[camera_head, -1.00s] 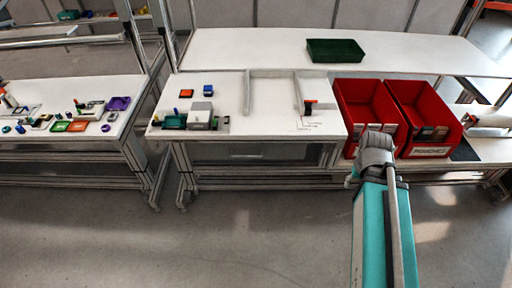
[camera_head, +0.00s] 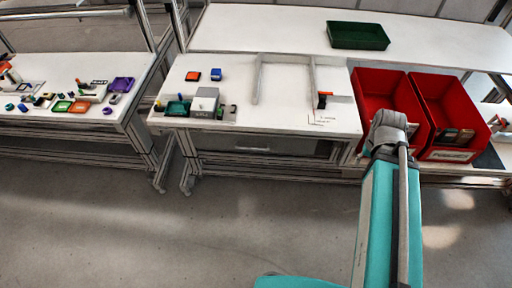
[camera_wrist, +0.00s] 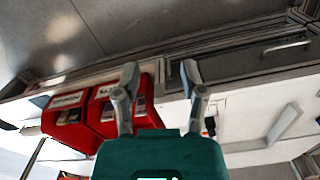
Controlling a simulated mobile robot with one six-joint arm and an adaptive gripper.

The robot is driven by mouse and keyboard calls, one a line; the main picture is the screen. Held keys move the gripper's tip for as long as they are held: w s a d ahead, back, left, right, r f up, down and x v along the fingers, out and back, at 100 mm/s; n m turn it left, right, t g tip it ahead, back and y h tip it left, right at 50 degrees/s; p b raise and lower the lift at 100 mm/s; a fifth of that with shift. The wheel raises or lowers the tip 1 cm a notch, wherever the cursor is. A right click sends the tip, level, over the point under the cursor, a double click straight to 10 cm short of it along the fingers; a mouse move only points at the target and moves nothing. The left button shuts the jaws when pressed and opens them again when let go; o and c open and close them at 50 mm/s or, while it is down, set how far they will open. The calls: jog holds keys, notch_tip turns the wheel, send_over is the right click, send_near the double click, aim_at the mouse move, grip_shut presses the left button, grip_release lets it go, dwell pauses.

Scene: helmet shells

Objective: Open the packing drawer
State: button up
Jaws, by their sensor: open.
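The packing drawer (camera_head: 270,145) is a grey front with a pale bar handle, shut under the white worktop of the middle bench. In the wrist view the drawer (camera_wrist: 262,56) and its handle (camera_wrist: 287,46) are at the upper right. My gripper (camera_wrist: 160,78) is open and empty, its two fingers apart. It points toward the bench front, left of the drawer in that view, and is clear of the handle. In the head view my arm reaches up at the right and hides the gripper.
Two red bins (camera_head: 455,105) stand right of the worktop (camera_head: 290,115). A green tray (camera_head: 358,36) sits on the rear shelf. A grey box (camera_head: 205,101) and small coloured parts lie at the worktop's left. The floor (camera_head: 240,225) before the drawer is clear.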

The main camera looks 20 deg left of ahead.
jog(key=n+t+y+b, duration=0.4)
jog(key=n+t+b, duration=1.4)
jog(key=b, duration=2.7)
send_near(253, 149)
notch_tip(253, 149, up, 3)
jog(key=s+n+g, duration=0.3)
jog(key=shift+w+d+f, duration=0.15)
jog(key=shift+w+d, duration=0.05)
jog(key=shift+d, duration=0.3)
jog(key=shift+w, duration=0.15)
jog(key=shift+b+x, duration=1.4)
jog(key=shift+x, duration=5.4)
jog(key=shift+d, duration=0.15)
jog(key=shift+c, duration=0.3)
